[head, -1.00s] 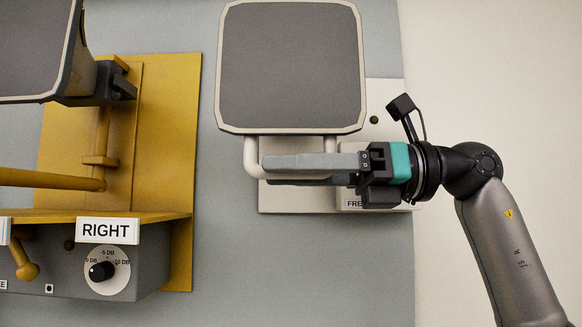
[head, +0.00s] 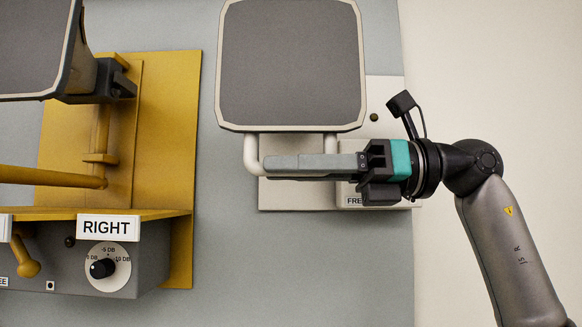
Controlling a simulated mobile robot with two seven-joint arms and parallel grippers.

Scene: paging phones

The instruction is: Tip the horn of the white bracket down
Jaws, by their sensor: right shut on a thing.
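The white bracket's horn (head: 291,65) is a big grey square face with a white rim, upper middle, seen almost face-on. Under it hangs a white U-shaped tube handle (head: 251,152); its lower bar is mostly hidden behind my fingers. My right gripper (head: 268,166) reaches in from the right, its long grey fingers level along that bar and shut on the handle. The white mounting plate (head: 290,197) is behind, with a label (head: 356,200) reading "FRE", the rest covered by my gripper. My left gripper is not in view.
At left a yellow bracket (head: 185,130) carries another grey horn (head: 30,45), cut by the frame edge. Below it are a "RIGHT" sign (head: 109,228) and a dial (head: 102,269). The grey panel (head: 300,265) below my right gripper is clear.

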